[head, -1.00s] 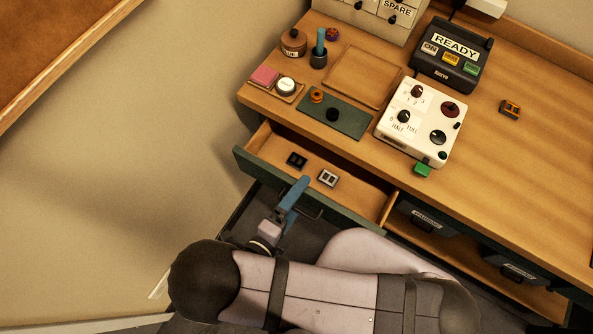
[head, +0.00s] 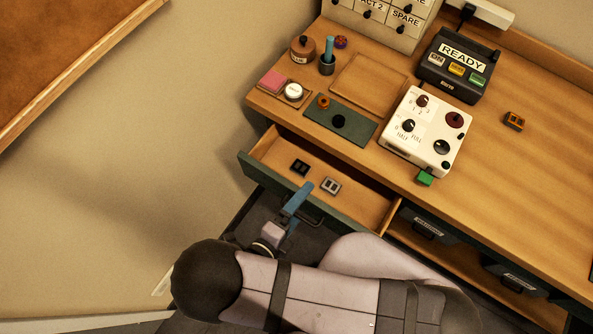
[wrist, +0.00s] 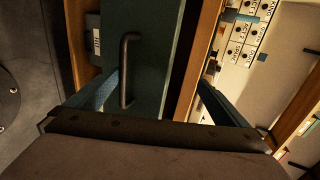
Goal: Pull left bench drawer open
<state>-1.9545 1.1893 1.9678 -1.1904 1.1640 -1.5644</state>
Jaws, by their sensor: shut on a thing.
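The left bench drawer (head: 340,205) has a dark green front and a wooden inside. It stands pulled out from under the bench top at a slant in the head view. Two small parts lie in it, one black (head: 300,168) and one grey (head: 331,186). My gripper (head: 303,190) is at the drawer front, shut on it, with a blue finger over its top edge. The wrist view shows the drawer's dark bar handle (wrist: 126,70) between my two fingers, nearer the left one. Exactly which part the fingers press is hidden.
The bench top holds a white control box (head: 427,130), a READY console (head: 458,65), a green mat (head: 355,133) and a wooden tray (head: 370,82). Other dark drawers (head: 430,225) sit to the right. A wall lies to the left.

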